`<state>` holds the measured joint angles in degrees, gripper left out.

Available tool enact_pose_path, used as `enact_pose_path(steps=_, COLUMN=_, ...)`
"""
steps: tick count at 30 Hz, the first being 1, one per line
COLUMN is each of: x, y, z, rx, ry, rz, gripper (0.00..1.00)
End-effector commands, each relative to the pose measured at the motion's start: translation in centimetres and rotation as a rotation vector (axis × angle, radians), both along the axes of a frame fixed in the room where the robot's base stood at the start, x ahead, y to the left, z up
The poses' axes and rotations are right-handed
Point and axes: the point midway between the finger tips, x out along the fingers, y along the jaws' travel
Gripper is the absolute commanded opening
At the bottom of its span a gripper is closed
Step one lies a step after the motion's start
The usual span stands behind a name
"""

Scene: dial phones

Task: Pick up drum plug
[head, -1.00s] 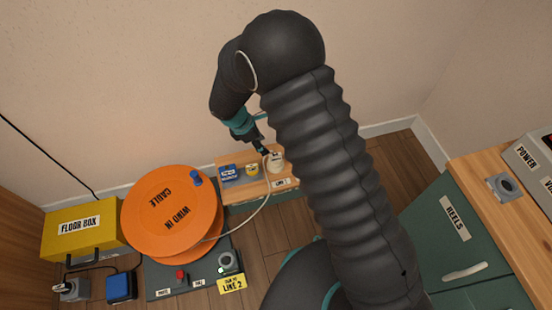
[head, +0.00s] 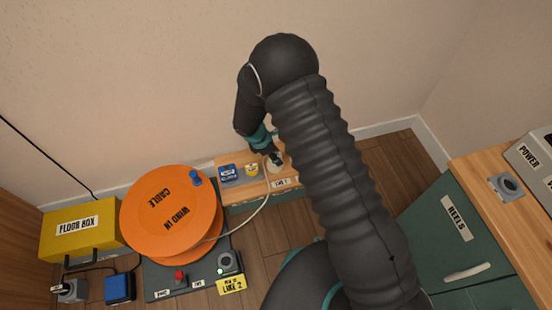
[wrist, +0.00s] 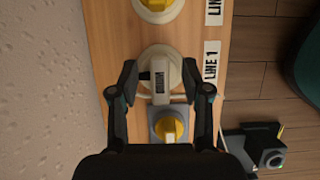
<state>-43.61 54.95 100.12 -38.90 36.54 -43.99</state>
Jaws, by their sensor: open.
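The drum plug (wrist: 159,82) is a pale plug with a dark-lettered label, seated on a round cream base on the wooden board. My gripper (wrist: 160,80) is open in the wrist view, with one finger on each side of the plug. In the head view my gripper (head: 275,155) is right at the plug.
A yellow knob on a grey plate (wrist: 169,126) sits close below the plug. Another yellow knob (wrist: 156,5) is above it. A yellow floor box (head: 80,228) is at far left.

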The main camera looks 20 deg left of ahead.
Motion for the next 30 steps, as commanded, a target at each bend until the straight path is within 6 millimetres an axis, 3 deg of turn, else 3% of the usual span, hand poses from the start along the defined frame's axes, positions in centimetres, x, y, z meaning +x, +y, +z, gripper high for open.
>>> enact_pose_path(steps=6, x=0.1, y=0.0, z=-0.1, rx=0.001, ry=-0.002, rz=0.001, gripper=0.48)
enact_pose_path(steps=8, x=0.1, y=0.0, z=-0.1, rx=0.0, ry=-0.001, rz=0.0, gripper=0.35)
enact_pose_path(steps=12, x=0.1, y=0.0, z=-0.1, rx=0.001, ry=-0.001, rz=-0.001, gripper=0.0)
enact_pose_path(steps=23, x=0.1, y=0.0, z=-0.1, rx=0.001, ry=-0.001, rz=-0.001, gripper=0.0)
enact_pose_path(steps=30, x=0.1, y=0.0, z=1.5, rx=0.003, ry=-0.003, rz=-0.002, gripper=0.0)
